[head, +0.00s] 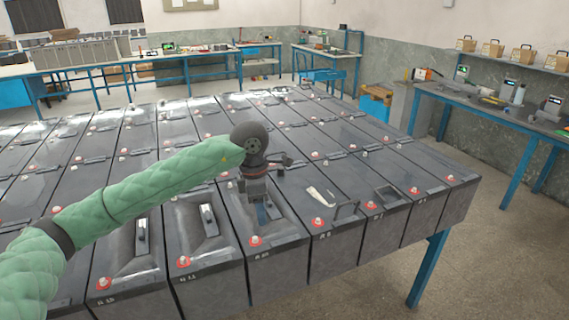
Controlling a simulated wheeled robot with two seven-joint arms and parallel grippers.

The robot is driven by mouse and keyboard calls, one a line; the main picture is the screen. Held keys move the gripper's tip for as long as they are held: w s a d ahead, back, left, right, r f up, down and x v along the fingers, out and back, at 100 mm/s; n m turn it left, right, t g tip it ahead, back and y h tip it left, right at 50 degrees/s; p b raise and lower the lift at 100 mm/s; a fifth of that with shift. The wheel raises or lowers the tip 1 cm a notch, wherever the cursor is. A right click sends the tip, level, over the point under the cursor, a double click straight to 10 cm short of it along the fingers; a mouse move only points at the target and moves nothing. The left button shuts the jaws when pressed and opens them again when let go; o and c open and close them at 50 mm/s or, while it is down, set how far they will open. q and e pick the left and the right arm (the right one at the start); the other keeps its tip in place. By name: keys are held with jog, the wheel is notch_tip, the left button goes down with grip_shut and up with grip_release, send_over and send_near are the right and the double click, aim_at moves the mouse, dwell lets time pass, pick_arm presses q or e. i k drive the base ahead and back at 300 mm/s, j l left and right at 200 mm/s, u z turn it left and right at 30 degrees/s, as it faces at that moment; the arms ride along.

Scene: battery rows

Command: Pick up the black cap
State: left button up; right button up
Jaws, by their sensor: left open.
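My left gripper (258,196) points down over a battery in the front row, with its jaws open and apparently empty. Its fingers are small and dark against the grey battery top (283,225), so their exact gap to the surface is hard to tell. I cannot clearly pick out a black cap; it may be too small, or hidden by the gripper and arm. Dark fittings and red-and-white terminals (318,222) show on the battery tops. My right gripper is not in view.
Rows of grey batteries fill the blue-legged table (428,270), leaving little room between them. A pale strip-like item (320,196) lies right of the gripper. A side bench (490,108) stands at right, another bench (90,65) at back left. Open floor lies at right front.

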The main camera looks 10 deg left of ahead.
aim_at(280, 170)
jog(key=i, duration=1.1)
